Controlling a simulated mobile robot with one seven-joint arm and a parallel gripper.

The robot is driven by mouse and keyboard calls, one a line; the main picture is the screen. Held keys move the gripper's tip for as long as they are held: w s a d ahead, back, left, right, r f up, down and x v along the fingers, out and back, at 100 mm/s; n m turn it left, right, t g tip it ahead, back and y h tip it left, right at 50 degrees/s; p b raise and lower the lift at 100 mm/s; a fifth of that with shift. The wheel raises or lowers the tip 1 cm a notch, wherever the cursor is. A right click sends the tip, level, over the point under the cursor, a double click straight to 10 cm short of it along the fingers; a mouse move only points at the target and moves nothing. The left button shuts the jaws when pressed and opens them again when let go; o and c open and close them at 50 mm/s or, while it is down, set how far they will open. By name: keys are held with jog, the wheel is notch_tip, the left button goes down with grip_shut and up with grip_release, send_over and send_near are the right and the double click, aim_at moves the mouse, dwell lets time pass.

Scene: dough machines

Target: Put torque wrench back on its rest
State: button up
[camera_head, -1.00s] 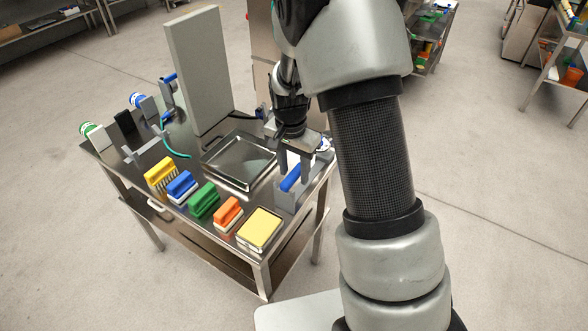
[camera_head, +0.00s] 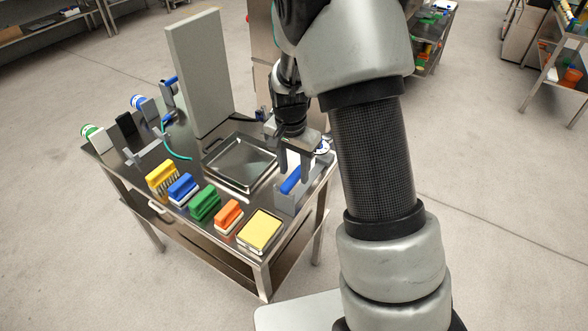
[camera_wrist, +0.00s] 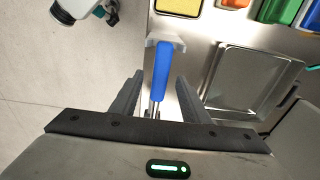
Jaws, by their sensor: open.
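The torque wrench has a blue handle (camera_head: 291,180) and a metal shaft. It lies at the right end of the steel table, with its handle over a grey rest (camera_head: 286,200). In the wrist view the blue handle (camera_wrist: 162,68) lies across the notched grey rest (camera_wrist: 152,41), and the shaft runs back between my fingers. My gripper (camera_head: 296,174) is open above the wrench. In the wrist view its fingers (camera_wrist: 158,84) stand on either side of the handle and shaft, with gaps. The far end of the wrench is hidden by my gripper.
A shallow steel tray (camera_head: 222,183) lies left of the wrench. A yellow pad (camera_head: 259,230) and several coloured brushes line the front edge. A tall grey panel (camera_head: 200,75) stands behind the tray. Holders and rolls of tape fill the left end.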

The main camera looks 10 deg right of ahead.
jog(key=shift+r+p, duration=1.9)
jog(key=shift+r, duration=0.9)
notch_tip(320, 180, up, 17)
jog(key=shift+s+a+r+p, duration=0.2)
jog(key=shift+s+a+p, duration=0.15)
jog(key=shift+s+a, duration=0.1)
